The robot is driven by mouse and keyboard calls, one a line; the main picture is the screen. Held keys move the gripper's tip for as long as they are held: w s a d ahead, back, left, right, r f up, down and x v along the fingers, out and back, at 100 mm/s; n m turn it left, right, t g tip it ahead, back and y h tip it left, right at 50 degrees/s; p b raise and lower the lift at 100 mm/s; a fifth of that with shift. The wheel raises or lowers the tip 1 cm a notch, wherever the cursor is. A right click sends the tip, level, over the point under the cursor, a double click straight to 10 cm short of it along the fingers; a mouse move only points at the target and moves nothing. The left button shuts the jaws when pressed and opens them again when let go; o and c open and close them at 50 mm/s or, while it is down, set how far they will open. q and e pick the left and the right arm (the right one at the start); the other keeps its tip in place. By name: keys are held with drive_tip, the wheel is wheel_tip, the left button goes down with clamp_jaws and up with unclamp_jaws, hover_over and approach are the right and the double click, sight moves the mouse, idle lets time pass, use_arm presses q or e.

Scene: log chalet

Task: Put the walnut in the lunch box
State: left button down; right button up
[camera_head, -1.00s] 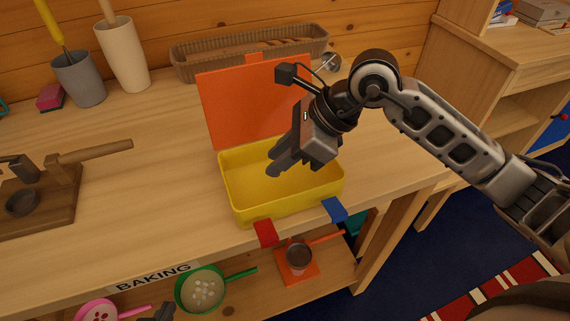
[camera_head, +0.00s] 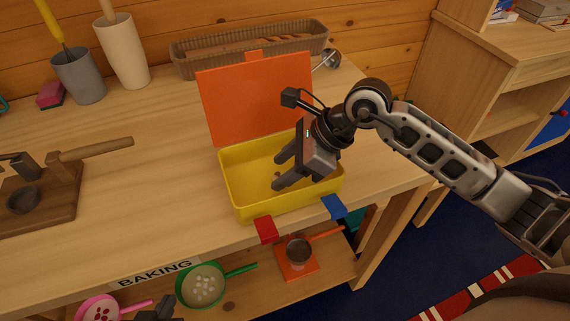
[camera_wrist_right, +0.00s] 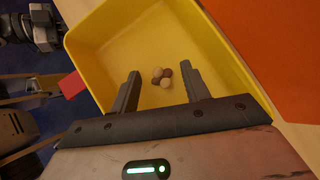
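The yellow lunch box (camera_head: 240,192) stands on the bench top near its front edge, with its orange lid (camera_head: 255,105) open upright behind it. My right gripper (camera_head: 279,172) is inside the box opening, fingers spread and apparently empty. In the right wrist view, a small cluster of brown, roundish nuts (camera_wrist_right: 161,77) lies on the box floor, beyond and between the open fingers; I cannot tell for sure which is the walnut. In the head view only a small brown bit shows between the fingers. My left gripper (camera_head: 161,308) barely shows at the bottom edge; its fingers are unclear.
Red (camera_head: 266,230) and blue (camera_head: 334,207) tabs sit at the box's front. A wooden press (camera_head: 40,195) stands left, a bread basket (camera_head: 195,63) behind. Pans, including a green one (camera_head: 203,301) with pale pieces, are on the shelf below.

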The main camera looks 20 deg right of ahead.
use_arm(q)
drive_tip(key=shift+r, duration=0.2)
use_arm(e)
drive_tip(key=shift+r, duration=0.1)
drive_tip(key=shift+r+p, duration=0.25)
drive_tip(key=shift+p, duration=0.15)
use_arm(q)
drive_tip(key=shift+f+b, duration=0.25)
drive_tip(key=shift+b, duration=0.6)
use_arm(e)
drive_tip(key=v, duration=1.2)
drive_tip(key=shift+s+f, duration=0.1)
drive_tip(key=shift+f, duration=0.1)
